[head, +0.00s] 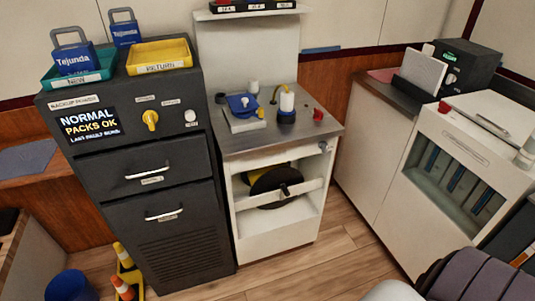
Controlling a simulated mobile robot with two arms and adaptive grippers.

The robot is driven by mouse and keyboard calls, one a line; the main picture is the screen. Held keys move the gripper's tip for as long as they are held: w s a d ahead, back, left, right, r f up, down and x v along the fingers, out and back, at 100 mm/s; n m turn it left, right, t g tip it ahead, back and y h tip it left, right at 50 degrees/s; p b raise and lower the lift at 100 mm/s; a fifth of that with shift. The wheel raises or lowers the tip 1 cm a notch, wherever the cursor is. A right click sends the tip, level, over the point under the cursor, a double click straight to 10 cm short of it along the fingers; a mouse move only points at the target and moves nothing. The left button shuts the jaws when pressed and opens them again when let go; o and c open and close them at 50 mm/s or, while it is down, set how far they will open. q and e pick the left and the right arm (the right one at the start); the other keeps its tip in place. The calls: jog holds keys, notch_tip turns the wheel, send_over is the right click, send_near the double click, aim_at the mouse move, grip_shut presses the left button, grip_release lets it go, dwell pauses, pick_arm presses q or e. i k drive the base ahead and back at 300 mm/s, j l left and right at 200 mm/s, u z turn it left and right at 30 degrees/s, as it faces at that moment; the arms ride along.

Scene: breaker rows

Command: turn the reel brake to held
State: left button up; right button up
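A cable reel (268,186), a dark disc with yellow behind it, sits in the open front of the white cabinet (262,247) in the middle of the head view. A light bar with a dark hub crosses in front of it. A small grey knob (324,147) is on the cabinet's upper right front edge. A red knob (318,115) stands on the cabinet's top. I cannot tell which one is the reel brake, and no held marking is readable. Neither of my grippers is in view.
A dark cabinet (188,247) with two drawers, a yellow knob (150,120) and a NORMAL display (88,125) stands left. A white glass-fronted unit (455,158) stands right. Small cones (123,286) and a blue bin (70,286) are at lower left. Wood floor (335,255) before the reel cabinet is clear.

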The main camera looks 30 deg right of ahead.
aim_at(323, 145)
jog(key=z, duration=1.5)
